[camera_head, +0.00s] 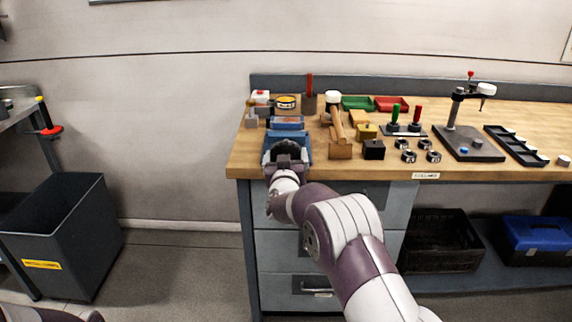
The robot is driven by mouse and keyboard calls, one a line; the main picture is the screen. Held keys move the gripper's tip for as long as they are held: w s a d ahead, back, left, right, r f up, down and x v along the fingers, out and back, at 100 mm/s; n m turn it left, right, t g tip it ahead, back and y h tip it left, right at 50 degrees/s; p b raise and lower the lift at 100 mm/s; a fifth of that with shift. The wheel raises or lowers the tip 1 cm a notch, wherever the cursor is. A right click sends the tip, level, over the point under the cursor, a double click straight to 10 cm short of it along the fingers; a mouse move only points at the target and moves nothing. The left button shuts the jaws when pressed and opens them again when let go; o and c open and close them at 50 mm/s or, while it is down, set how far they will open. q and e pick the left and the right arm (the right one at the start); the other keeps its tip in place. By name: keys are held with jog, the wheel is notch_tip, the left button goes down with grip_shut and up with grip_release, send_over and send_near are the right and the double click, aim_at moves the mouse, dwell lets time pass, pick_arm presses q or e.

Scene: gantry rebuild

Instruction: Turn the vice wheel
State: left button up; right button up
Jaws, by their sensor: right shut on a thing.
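The blue vice (305,150) sits at the left front edge of the wooden workbench (470,177). My right gripper (286,156) is in front of the vice, at its near side, and is shut on the vice wheel. The gripper and wrist hide nearly all of the wheel, so its angle cannot be told. My right arm reaches up to it from the bottom of the view. My left gripper is not in view.
A wooden mallet (340,132) and a black block (374,150) stand right of the vice. Several metal rings, a dark stand (468,145) and a black tray (517,147) lie further right. A dark bin (62,235) stands on the floor at left. Open floor lies between bin and bench.

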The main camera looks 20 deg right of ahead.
jog(key=m+b, duration=0.3)
jog(key=m, duration=0.1)
jog(key=m+b, duration=0.3)
jog(key=m, duration=0.1)
jog(key=f+m+b, duration=0.1)
jog(key=m+b, duration=0.2)
jog(key=m, duration=0.1)
jog(key=shift+a+m, duration=0.15)
jog(key=shift+m, duration=0.25)
jog(key=m+b, duration=0.4)
jog(key=m, duration=0.2)
jog(key=shift+b, duration=0.3)
jog(key=m+b, duration=0.2)
jog(key=m, duration=0.2)
jog(key=shift+r, duration=0.1)
jog(key=shift+r+m+b, duration=0.15)
jog(key=shift+m+b, duration=0.15)
jog(key=shift+m, duration=0.4)
jog(key=o, duration=0.7)
jog(key=shift+o, duration=0.2)
jog(key=shift+r, duration=0.15)
